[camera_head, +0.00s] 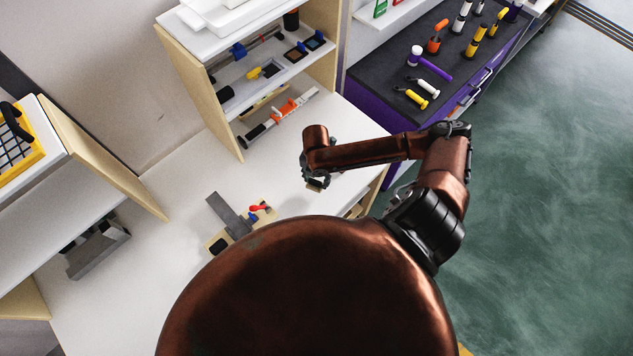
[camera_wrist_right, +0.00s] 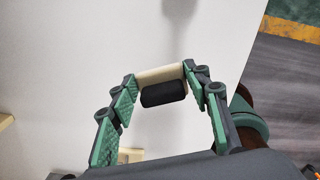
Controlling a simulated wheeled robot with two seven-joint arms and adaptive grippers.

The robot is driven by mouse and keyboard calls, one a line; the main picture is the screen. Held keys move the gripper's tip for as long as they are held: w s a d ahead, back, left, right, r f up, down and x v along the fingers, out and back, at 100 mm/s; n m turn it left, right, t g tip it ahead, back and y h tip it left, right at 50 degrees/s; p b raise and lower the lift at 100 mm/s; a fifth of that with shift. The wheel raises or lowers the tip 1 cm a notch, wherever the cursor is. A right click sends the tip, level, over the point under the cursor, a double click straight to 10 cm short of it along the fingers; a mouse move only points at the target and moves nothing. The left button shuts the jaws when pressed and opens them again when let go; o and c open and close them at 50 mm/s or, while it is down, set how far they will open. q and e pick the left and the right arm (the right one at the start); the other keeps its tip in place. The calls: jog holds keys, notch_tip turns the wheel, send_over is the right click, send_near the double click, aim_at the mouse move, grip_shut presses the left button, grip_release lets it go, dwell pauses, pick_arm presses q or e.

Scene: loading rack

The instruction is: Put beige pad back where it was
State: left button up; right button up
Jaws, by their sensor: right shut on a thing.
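My right gripper (camera_head: 317,182) hangs over the white table (camera_head: 160,260), right of centre in the head view. The beige pad (camera_wrist_right: 158,73) is between its fingertips in the right wrist view, with a black rounded part (camera_wrist_right: 163,94) on the near side. The green-padded fingers (camera_wrist_right: 159,78) press on the two ends of the pad. In the head view only a small beige bit of it shows under the gripper. The table surface lies behind it in the wrist view; I cannot tell how high it is held. My left gripper is not in view.
A grey metal tool (camera_head: 229,214) and a red-handled item (camera_head: 260,208) lie on the table near my body. A shelf unit (camera_head: 205,97) with tools stands at the back, and a dark workbench (camera_head: 385,77) stands right of it. Table room beside the gripper is clear.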

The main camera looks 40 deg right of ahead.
jog(key=shift+s+f, duration=0.1)
jog(key=shift+f, duration=1.05)
jog(key=o, duration=1.1)
jog(key=shift+f, duration=0.1)
jog(key=shift+o, duration=0.2)
notch_tip(320, 180, up, 12)
